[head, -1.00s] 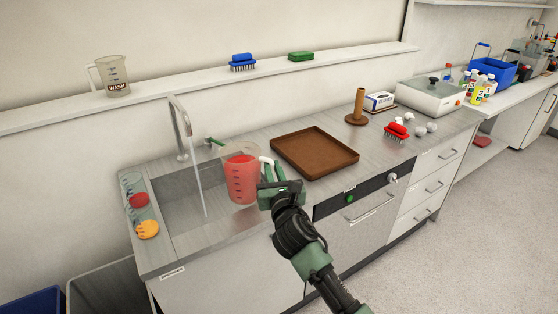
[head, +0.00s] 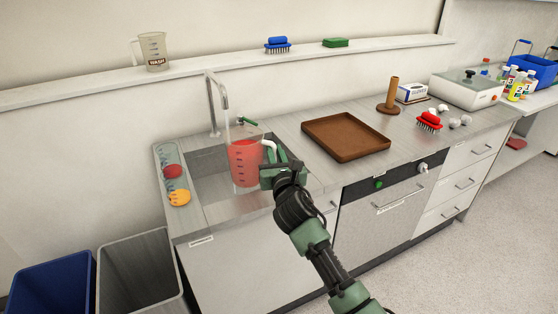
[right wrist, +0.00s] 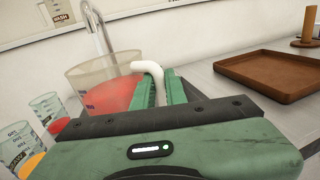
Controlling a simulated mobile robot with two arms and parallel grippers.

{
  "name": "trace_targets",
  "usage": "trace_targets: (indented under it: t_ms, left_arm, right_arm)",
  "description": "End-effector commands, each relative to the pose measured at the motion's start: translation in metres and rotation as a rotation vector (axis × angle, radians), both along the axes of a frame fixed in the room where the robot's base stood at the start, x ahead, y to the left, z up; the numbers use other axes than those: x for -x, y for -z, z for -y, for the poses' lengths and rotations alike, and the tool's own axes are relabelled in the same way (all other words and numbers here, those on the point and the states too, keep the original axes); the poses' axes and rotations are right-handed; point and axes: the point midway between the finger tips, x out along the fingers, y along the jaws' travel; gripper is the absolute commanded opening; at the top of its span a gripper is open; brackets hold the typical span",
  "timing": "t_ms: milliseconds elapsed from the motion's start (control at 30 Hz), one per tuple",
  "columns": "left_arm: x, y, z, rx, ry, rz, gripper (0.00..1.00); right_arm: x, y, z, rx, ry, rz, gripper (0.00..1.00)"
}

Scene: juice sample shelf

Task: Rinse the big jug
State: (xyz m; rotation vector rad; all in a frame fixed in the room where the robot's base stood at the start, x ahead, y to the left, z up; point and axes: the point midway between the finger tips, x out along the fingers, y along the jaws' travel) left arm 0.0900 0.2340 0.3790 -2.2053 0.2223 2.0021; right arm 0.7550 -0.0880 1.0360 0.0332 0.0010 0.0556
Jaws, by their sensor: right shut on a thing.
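The big jug (head: 244,165) is clear with a white handle and holds red liquid. It is upright over the sink basin (head: 208,190), below the tap (head: 212,100). Water runs from the tap down to the jug's left rim; I cannot tell whether it falls inside or behind. My right gripper (head: 272,172) is shut on the jug's white handle from the right. In the right wrist view the green fingers (right wrist: 158,92) close around the handle (right wrist: 150,70), and the jug (right wrist: 105,92) shows beyond. Its base is partly hidden. My left gripper is not in view.
Small beakers with red (head: 173,171) and orange (head: 180,197) contents stand left of the sink. A brown tray (head: 345,150) lies right of it. A jug marked WASH (head: 152,52), a blue brush (head: 278,44) and a green sponge (head: 336,42) are on the shelf. Bins (head: 140,275) stand lower left.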

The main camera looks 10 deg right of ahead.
Motion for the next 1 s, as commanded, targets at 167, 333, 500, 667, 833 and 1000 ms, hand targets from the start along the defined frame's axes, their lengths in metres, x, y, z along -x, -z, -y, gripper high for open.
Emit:
trace_targets:
  t_ms: [167,333,500,667,833,1000]
  left_arm:
    - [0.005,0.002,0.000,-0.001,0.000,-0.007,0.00]
    - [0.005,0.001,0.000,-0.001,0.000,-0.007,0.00]
    - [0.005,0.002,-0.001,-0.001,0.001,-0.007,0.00]
    - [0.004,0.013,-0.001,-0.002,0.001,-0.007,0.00]
    - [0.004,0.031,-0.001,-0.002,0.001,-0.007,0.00]
    - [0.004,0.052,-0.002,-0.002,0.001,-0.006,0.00]
  right_arm:
    - [-0.002,-0.002,-0.001,-0.001,-0.001,0.002,0.00]
    - [-0.002,-0.002,-0.001,-0.001,-0.001,0.002,0.00]
    - [-0.002,-0.001,-0.001,-0.001,-0.001,0.002,0.00]
    - [-0.016,0.001,-0.009,-0.002,-0.002,0.004,0.00]
    - [-0.041,0.002,-0.022,0.000,-0.002,0.004,0.00]
    - [-0.065,0.004,-0.035,0.000,-0.002,0.003,0.00]
